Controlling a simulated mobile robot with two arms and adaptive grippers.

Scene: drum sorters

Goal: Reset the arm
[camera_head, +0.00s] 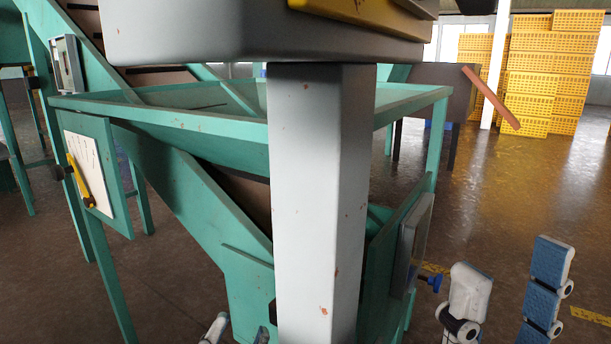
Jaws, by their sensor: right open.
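My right gripper (515,258) is at the lower right. Its two blue and grey fingers point up and stand well apart, with only floor showing between them. It is open and empty. My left gripper (240,332) barely shows at the bottom edge, left of the grey post. Only small finger parts are visible there, so its opening is unclear. The rest of both arms is out of the picture.
A grey post (320,200) stands close in front, under a grey and yellow body (240,30). Yellow crates (550,70) are stacked at the far right. Brown floor (530,180) is open at right.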

